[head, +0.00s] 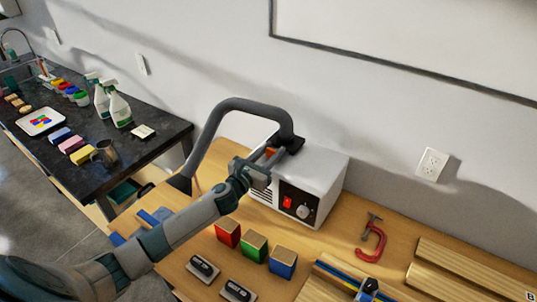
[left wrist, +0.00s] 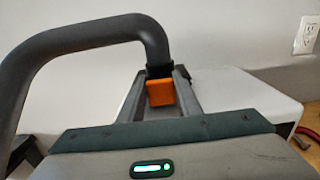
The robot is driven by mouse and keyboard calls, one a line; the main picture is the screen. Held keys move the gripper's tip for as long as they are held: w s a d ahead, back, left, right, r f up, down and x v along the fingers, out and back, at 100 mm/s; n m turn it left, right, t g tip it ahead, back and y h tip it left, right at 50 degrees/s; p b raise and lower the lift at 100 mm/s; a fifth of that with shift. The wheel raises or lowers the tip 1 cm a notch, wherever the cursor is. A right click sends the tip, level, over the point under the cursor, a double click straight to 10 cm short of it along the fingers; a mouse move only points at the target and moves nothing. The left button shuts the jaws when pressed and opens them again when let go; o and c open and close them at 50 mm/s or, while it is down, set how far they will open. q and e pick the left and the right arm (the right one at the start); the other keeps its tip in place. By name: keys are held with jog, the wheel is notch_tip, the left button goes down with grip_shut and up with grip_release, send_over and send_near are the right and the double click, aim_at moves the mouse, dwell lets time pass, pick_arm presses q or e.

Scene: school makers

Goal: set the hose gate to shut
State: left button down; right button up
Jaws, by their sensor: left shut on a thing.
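The hose gate's orange tab (left wrist: 161,92) shows between the fingers of my left gripper (left wrist: 160,88) in the left wrist view. The fingers are shut on it. In the head view, my left gripper (head: 268,160) reaches in from the left to the top of a white box machine (head: 325,170), where a bit of the orange tab (head: 271,152) shows. A thick grey hose (head: 245,103) arches over and joins the machine by the tab; the hose also fills the upper left of the wrist view (left wrist: 85,38). I cannot tell the gate's setting. My right gripper is not in view.
The machine has a red switch (head: 288,202) and a knob (head: 303,212). Red, green and blue blocks (head: 254,247) stand in front of it. A red clamp (head: 373,243) and wooden boards (head: 465,275) lie to the right. A dark counter (head: 140,165) with bottles is at left.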

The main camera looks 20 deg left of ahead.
pick_arm(q)
jog(key=shift+r, duration=0.2)
jog(key=c, duration=1.3)
grip_release()
jog(key=shift+w, duration=0.1)
jog(key=shift+w+d+f, duration=0.1)
jog(key=shift+w+f, duration=0.1)
jog(key=shift+s, duration=0.1)
jog(key=shift+s+a+b, duration=0.2)
jog(key=shift+s+b, duration=0.1)
jog(key=shift+s, duration=0.55)
jog(key=shift+s+a+b, duration=0.35)
jog(key=shift+s+b, duration=0.45)
jog(key=shift+s, duration=1.75)
jog(key=shift+s+a+b, duration=0.35)
jog(key=shift+s+b, duration=0.5)
jog(key=shift+s, duration=1.7)
jog(key=shift+s+a+b, duration=0.35)
jog(key=shift+s+b, duration=0.45)
jog(key=shift+s, duration=1.75)
jog(key=shift+s, duration=0.1)
